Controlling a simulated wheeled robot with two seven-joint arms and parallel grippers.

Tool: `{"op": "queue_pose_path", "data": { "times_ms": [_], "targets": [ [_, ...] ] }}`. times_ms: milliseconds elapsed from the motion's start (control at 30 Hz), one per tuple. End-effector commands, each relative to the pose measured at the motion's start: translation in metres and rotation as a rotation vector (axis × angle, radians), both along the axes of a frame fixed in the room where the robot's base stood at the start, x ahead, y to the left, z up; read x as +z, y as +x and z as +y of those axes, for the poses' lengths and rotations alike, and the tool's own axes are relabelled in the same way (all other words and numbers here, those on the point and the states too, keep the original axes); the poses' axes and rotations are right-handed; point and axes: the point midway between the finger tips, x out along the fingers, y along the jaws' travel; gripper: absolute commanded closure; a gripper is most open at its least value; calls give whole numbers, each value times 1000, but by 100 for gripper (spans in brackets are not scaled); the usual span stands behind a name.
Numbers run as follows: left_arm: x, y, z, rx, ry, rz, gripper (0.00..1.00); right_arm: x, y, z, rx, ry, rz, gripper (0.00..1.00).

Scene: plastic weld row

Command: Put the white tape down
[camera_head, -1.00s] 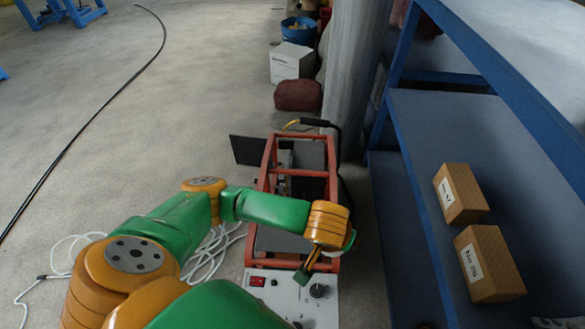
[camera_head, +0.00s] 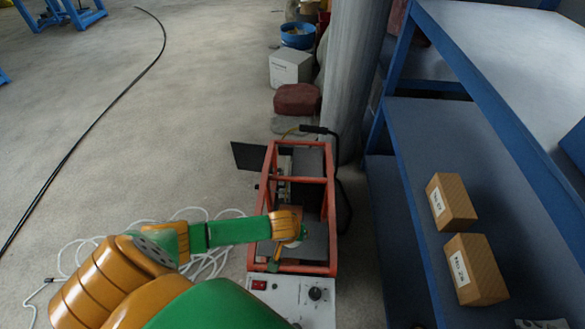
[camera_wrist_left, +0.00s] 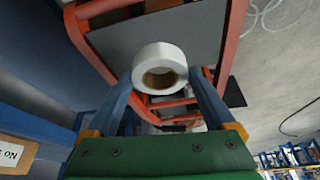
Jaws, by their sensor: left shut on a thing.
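The white tape (camera_wrist_left: 160,58) is a white roll with a brown core, seen in the left wrist view. My left gripper (camera_wrist_left: 162,80) is shut on it, with one blue-grey finger on each side. In the wrist view a flat grey panel (camera_wrist_left: 150,28) within the red frame lies beyond the tape. I cannot tell whether the tape touches it. My right gripper is not in view.
A white control panel (camera_head: 290,296) with a red switch and a black knob is at the machine's near end. Blue shelves (camera_head: 410,200) with cardboard boxes (camera_head: 473,270) stand to the right. A white cable (camera_head: 75,265) lies on the floor at left. The floor beyond is open.

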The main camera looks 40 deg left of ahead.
Motion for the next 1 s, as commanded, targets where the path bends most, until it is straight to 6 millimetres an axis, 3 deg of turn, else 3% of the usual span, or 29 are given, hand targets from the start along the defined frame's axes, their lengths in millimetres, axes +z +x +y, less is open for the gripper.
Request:
{"op": "queue_pose_path", "data": {
  "times_ms": [33, 167, 300, 633, 667, 700, 1000],
  "targets": [
    [-13, 6, 3, 2, 1, -1, 68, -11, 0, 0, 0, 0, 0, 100],
    [-28, 18, 7, 1, 1, -1, 68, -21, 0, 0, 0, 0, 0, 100],
    [-52, 17, 7, 0, 0, 2, 68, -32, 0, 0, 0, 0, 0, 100],
    [-54, 16, 7, -1, 1, 1, 68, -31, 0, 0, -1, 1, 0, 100],
    [-54, 16, 7, -1, 1, 1, 9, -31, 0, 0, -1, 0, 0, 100],
    [-54, 16, 7, -1, 1, 1, 0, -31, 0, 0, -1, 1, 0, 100],
    [-47, 15, 6, -1, 0, 1, 0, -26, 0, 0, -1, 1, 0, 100]
  ]
}}
